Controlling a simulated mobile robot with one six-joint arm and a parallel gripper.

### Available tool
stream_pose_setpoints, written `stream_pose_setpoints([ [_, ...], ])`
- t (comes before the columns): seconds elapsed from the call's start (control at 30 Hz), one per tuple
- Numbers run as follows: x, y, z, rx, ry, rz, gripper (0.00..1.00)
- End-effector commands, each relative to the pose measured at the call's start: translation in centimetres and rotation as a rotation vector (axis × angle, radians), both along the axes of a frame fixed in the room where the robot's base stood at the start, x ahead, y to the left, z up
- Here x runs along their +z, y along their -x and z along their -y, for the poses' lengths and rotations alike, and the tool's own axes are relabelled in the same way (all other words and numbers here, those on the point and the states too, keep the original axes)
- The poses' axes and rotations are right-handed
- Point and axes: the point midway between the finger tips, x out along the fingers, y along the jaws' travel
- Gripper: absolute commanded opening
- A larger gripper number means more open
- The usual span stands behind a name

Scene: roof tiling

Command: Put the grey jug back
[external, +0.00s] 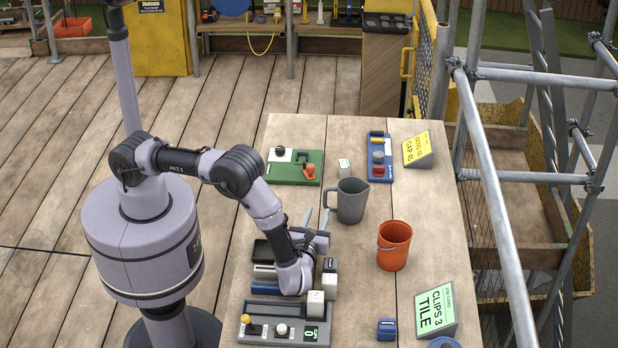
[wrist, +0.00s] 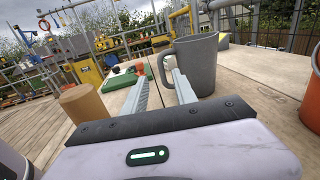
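The grey jug (external: 352,202) stands upright on the wooden table, with its handle on its left side. In the wrist view the jug (wrist: 197,62) is just ahead, right of centre, with its handle facing left. My gripper (external: 315,219) is low over the table, to the left of and nearer than the jug. In the wrist view my gripper (wrist: 159,78) has its two fingers apart with nothing held between them. The right finger overlaps the lower handle side of the jug in that view; I cannot tell whether they touch.
An orange bucket (external: 394,247) stands to the right of the gripper. A green board (external: 294,172), a blue tray (external: 380,172) and a yellow sign (external: 417,148) lie at the back. A control box (external: 262,336) and a green sign (external: 435,310) are at the front. Scaffold poles border the right.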

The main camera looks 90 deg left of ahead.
Motion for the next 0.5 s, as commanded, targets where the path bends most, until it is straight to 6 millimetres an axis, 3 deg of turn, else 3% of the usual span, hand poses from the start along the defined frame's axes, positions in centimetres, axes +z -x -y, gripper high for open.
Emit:
stream_pose_setpoints([
  [0.07, 1.4, 0.2, -0.2, 0.031, 0.036, 0.024, 0.34],
  [0.17, 5.5, 1.7, -1.6, 0.137, 0.166, 0.104, 0.34],
  [0.33, 13.9, 8.2, -4.2, 0.385, 0.538, 0.339, 0.34],
  [0.5, 19.9, 16.8, -3.9, 0.568, 0.988, 0.673, 0.34],
])
